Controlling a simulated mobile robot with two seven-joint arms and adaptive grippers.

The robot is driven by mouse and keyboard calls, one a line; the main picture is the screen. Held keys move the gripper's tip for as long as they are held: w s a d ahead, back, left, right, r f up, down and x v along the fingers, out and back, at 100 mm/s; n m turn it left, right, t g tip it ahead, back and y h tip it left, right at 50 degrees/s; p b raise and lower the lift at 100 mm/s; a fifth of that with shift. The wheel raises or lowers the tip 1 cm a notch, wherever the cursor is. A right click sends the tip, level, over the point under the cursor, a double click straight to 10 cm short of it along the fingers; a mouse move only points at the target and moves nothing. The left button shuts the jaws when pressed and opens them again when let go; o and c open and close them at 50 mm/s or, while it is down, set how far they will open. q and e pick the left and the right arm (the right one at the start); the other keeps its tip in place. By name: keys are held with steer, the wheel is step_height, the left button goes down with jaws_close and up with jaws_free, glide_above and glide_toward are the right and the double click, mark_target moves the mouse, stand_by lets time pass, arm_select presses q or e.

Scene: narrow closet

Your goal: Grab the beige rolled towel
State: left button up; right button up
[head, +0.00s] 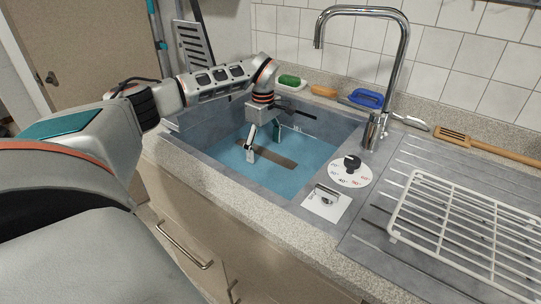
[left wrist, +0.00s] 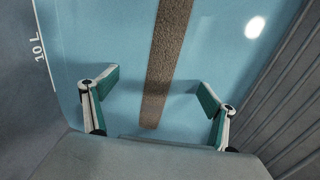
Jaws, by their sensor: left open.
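A long, flat-looking brown strip with a rough, cloth-like surface (head: 270,155) lies in the blue water of the sink. I cannot tell for sure that it is the rolled towel; nothing else in view looks like a beige towel. My left gripper (head: 263,142) is open and empty, pointing down into the sink above the strip. In the left wrist view the strip (left wrist: 169,45) runs from the top edge down between the two spread fingers of the left gripper (left wrist: 157,82), touching neither. My right gripper is not in view.
The grey sink's walls (head: 192,152) surround the gripper. A chrome tap (head: 399,60) stands at its right back corner. A dial (head: 350,170) and a white wire rack (head: 465,225) lie to the right. A green sponge (head: 290,80) and a blue item (head: 367,98) sit behind.

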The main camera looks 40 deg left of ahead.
arm_select(q)
steer(key=shift+s+f, duration=0.1)
steer(key=shift+f, duration=0.8)
step_height(320, 180, down, 4)
steer(key=shift+d+r+b, duration=0.1)
steer(key=shift+r+b, duration=0.1)
steer(key=shift+b, duration=0.55)
steer(key=shift+f, duration=0.65)
steer(key=shift+r, duration=0.2)
steer(key=c, duration=1.7)
steer(key=shift+c, duration=0.4)
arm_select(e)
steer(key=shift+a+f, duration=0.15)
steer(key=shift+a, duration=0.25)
